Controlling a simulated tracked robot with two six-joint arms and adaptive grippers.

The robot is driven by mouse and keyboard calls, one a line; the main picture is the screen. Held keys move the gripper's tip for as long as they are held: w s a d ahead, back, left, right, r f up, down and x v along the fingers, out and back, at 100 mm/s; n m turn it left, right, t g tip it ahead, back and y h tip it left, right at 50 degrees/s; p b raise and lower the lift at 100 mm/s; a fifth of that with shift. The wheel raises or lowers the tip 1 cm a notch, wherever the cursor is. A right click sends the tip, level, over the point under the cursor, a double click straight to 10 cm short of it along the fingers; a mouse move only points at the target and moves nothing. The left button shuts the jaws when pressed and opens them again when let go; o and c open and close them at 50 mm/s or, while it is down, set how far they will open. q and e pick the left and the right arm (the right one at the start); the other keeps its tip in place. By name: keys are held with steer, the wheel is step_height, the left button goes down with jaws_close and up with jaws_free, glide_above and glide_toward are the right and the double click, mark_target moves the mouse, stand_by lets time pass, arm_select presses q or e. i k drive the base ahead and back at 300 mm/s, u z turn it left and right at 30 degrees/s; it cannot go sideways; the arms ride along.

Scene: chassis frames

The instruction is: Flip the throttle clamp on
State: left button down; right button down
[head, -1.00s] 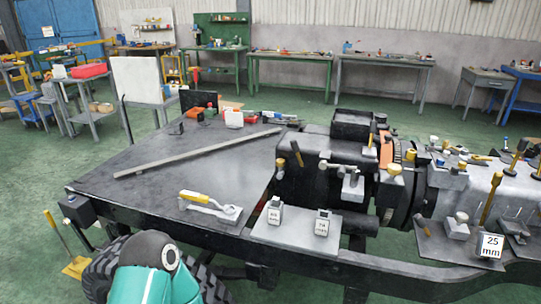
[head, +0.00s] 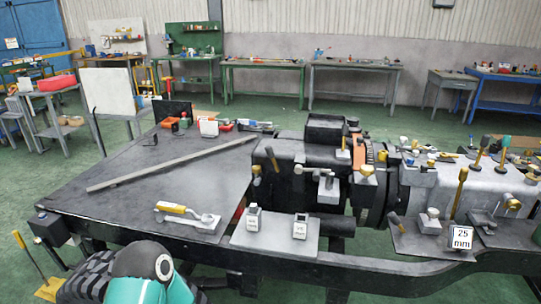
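A clamp with a yellow handle (head: 172,208) lies on a light grey base plate (head: 206,224) at the front of the dark frame deck. Its handle lies low and points left. No label reads "throttle", so I cannot tell for certain which clamp bears that name. Another clamp-like fitting (head: 328,184) with a pale lever sits on the side of the dark engine block. Several yellow-handled levers (head: 460,192) stand on the grey housing at the right. A teal and black arm link of mine shows at the bottom left. Neither gripper is in view.
A long grey bar (head: 170,165) lies across the deck (head: 130,200). Two small labelled blocks (head: 253,218) (head: 300,226) stand on a grey plate (head: 275,238). A "25 mm" sign (head: 461,238) stands at the right. Workbenches (head: 262,66) line the back wall, with green floor between.

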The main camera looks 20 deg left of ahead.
mark_target(269, 151)
steer(key=i, duration=0.9)
steer(key=u, duration=0.05)
